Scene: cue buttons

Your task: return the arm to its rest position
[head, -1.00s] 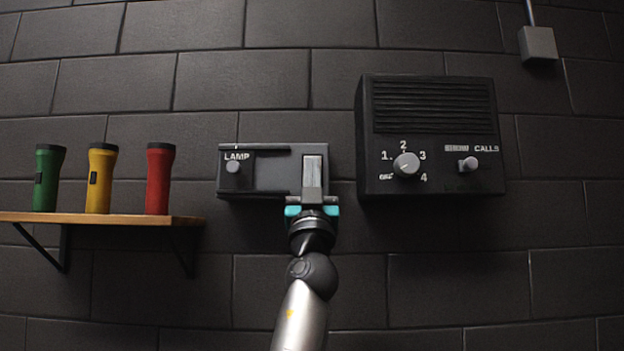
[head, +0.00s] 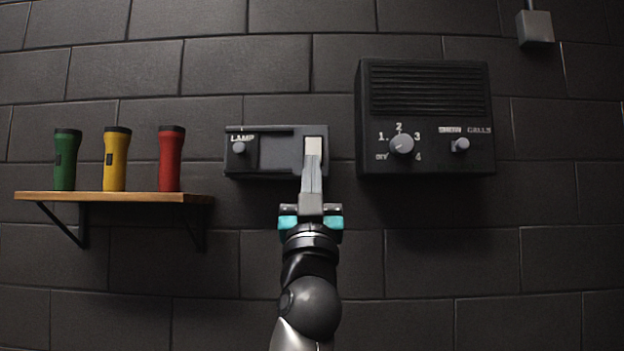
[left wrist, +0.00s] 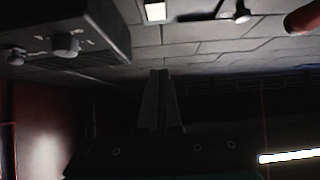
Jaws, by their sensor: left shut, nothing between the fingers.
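My left gripper (head: 312,165) is shut and empty, its fingers pointing at the wall. The pale panel (left wrist: 155,11) and the lamp knob (left wrist: 241,14) are at the top there, apart from the fingertips. My right gripper is in neither view.
A black speaker box (head: 428,115) with a numbered dial (head: 402,144) and a CALLS knob (head: 460,144) hangs to the right. A wooden shelf (head: 110,197) to the left holds green (head: 66,160), yellow (head: 116,160) and red (head: 171,160) flashlights. The wall below is bare.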

